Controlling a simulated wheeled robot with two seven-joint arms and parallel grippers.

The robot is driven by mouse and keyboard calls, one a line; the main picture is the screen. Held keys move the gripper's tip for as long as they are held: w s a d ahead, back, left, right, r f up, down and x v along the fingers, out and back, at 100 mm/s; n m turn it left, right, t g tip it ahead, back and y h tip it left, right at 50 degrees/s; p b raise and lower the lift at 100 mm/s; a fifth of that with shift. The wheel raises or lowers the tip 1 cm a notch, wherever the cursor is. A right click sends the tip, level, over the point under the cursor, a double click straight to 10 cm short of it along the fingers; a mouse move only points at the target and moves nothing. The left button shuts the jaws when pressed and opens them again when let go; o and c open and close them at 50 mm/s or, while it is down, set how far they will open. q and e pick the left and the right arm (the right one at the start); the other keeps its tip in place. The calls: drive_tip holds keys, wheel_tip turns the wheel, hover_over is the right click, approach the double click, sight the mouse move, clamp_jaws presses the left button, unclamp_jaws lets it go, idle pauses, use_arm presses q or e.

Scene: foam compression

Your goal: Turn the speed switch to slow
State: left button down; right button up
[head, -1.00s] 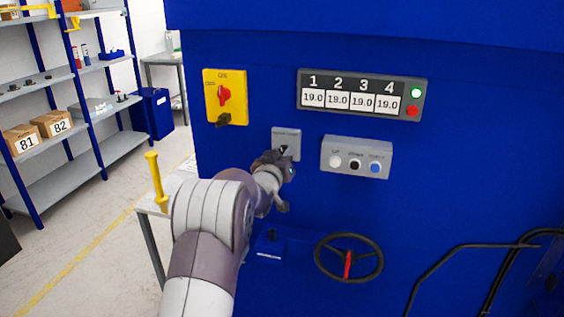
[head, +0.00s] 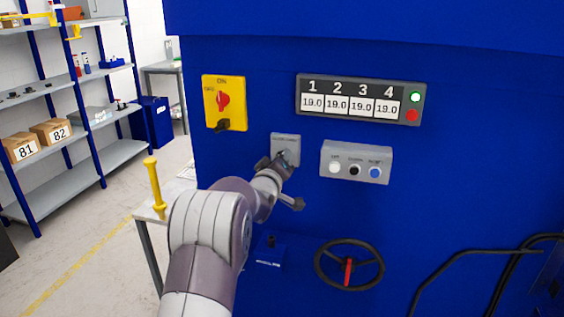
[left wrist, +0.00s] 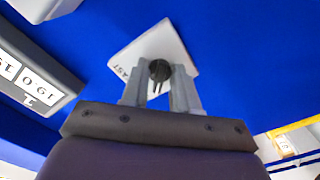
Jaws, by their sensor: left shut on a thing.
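The speed switch is a small grey plate (head: 293,147) on the blue machine front, left of a three-button box. In the left wrist view its light plate (left wrist: 143,48) appears tilted, with part of a label reading "AST". Its dark round knob (left wrist: 160,70) sits between the fingertips of my left gripper (left wrist: 160,82), which is shut on it. In the head view my left gripper (head: 284,161) covers the knob and part of the plate, so the knob's setting cannot be read. My right gripper is not in view.
A yellow rotary switch (head: 236,91) is up left of the plate. A four-number display (head: 350,104) is above right, the button box (head: 384,154) to the right. A handwheel (head: 372,246) is below. A yellow-handled thing (head: 154,185) stands at left.

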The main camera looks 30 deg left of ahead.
use_arm(q)
drive_tip(key=shift+f, duration=0.25)
drive_tip(key=c, duration=1.2)
unclamp_jaws()
drive_tip(key=shift+s, duration=0.1)
drive_tip(key=shift+s+a+r, duration=0.1)
drive_tip(key=shift+r, duration=0.1)
drive_tip(key=shift+s, duration=0.1)
drive_tip(key=b+v, duration=0.3)
drive_tip(key=v, duration=0.9)
drive_tip(key=shift+s+b, duration=0.3)
